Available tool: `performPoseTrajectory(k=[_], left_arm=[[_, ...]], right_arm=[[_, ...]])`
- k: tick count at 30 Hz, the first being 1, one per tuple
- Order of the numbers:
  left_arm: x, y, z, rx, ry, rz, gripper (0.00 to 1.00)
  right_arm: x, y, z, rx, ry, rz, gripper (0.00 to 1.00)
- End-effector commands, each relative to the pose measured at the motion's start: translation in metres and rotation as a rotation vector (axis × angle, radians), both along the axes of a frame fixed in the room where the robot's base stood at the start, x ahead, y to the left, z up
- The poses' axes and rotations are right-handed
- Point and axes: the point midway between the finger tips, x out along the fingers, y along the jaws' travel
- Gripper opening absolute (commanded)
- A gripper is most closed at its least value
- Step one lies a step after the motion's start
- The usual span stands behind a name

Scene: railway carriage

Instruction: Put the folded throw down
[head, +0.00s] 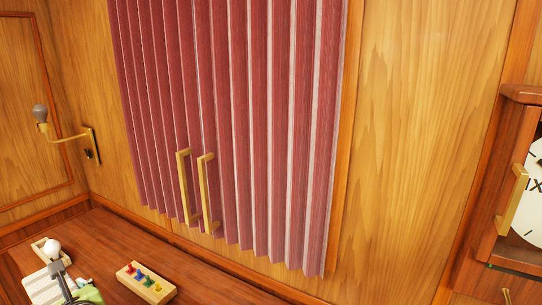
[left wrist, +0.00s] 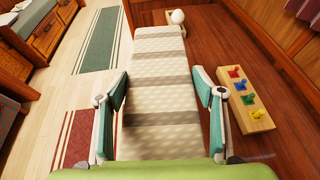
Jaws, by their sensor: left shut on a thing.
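The folded throw, a long cream cloth with grey-brown stripes, fills the middle of the left wrist view (left wrist: 155,62). A small part of it shows at the bottom left of the head view (head: 37,285). My left gripper (left wrist: 160,90) has its teal and white fingers on both sides of the throw and is shut on it. A grey and green bit of this gripper shows at the bottom left of the head view. I cannot tell whether the throw touches the surface below. My right gripper is in neither view.
A wooden block with several coloured pegs (head: 146,283) lies on the reddish wooden surface (head: 195,272), right of the throw. A white round thing (head: 53,246) on a small wooden holder is beyond its far end. A wall lamp (head: 40,113) and a red curtain (head: 235,120) stand behind.

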Motion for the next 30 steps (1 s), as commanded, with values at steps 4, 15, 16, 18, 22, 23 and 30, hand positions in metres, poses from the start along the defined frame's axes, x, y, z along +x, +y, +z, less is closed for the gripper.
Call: performPoseTrajectory(k=[4, 15, 16, 18, 22, 23, 30], left_arm=[[0.012, -0.043, 0.017, 0.006, -0.008, -0.070, 0.25], [0.009, -0.151, 0.033, 0.005, -0.005, -0.239, 0.25], [0.007, -0.160, 0.033, 0.005, -0.006, -0.253, 0.25], [0.002, -0.178, 0.033, 0.003, -0.006, -0.284, 0.25], [-0.011, -0.209, 0.030, 0.003, -0.004, -0.338, 0.25], [-0.014, -0.216, 0.029, 0.004, -0.004, -0.352, 0.25], [-0.045, -0.260, 0.020, 0.002, -0.004, -0.441, 0.25]], right_arm=[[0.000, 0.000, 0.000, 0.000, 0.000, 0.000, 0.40], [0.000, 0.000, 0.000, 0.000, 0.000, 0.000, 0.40], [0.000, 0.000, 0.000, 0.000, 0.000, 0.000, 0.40], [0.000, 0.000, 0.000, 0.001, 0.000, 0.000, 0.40], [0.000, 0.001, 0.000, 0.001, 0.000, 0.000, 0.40], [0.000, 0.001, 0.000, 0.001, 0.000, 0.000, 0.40], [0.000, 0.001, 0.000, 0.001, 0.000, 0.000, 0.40]])
